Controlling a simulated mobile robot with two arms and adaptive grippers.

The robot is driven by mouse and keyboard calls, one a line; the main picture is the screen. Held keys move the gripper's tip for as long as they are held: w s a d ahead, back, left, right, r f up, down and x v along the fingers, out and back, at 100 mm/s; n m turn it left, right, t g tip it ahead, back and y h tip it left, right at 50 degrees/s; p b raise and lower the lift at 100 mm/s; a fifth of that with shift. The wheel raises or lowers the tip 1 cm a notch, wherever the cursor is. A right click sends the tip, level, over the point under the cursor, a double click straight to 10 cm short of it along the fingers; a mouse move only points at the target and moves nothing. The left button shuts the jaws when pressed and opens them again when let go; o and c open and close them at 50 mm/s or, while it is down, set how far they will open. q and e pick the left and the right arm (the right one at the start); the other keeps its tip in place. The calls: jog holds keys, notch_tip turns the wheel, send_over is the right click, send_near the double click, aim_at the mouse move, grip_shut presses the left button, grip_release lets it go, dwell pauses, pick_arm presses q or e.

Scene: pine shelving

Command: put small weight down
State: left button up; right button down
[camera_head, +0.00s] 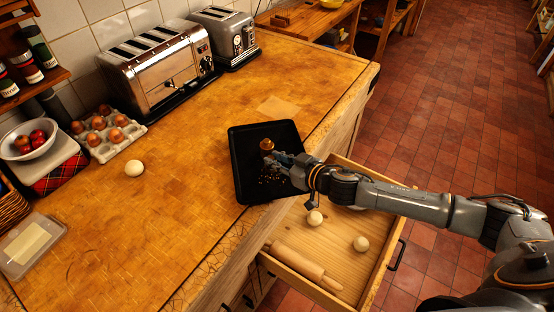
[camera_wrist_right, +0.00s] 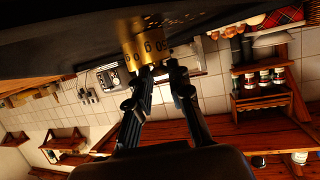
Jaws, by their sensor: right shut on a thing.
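In the head view the weight is over the black tray (camera_head: 249,189), which lies on the wooden counter. I cannot tell whether the weight touches the tray. Small brown crumbs lie on the tray near the gripper. My left gripper is in neither view.
An open drawer (camera_head: 345,273) below the tray holds dough balls and a rolling pin (camera_head: 300,266). Two toasters (camera_head: 160,68), an egg carton (camera_head: 108,135) and a bowl (camera_head: 29,141) stand along the wall. A dough ball (camera_head: 134,168) sits on the counter.

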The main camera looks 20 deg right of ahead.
jog(key=c, duration=1.2)
grip_release()
jog(key=shift+r, duration=0.2)
jog(key=shift+s+d, duration=0.15)
jog(key=shift+s, duration=0.1)
jog(key=b+v, duration=0.2)
jog(key=v, duration=0.8)
jog(key=shift+f+b, duration=0.2)
jog(key=shift+b, duration=0.15)
jog(key=shift+v, duration=0.8)
jog(key=shift+r, duration=0.15)
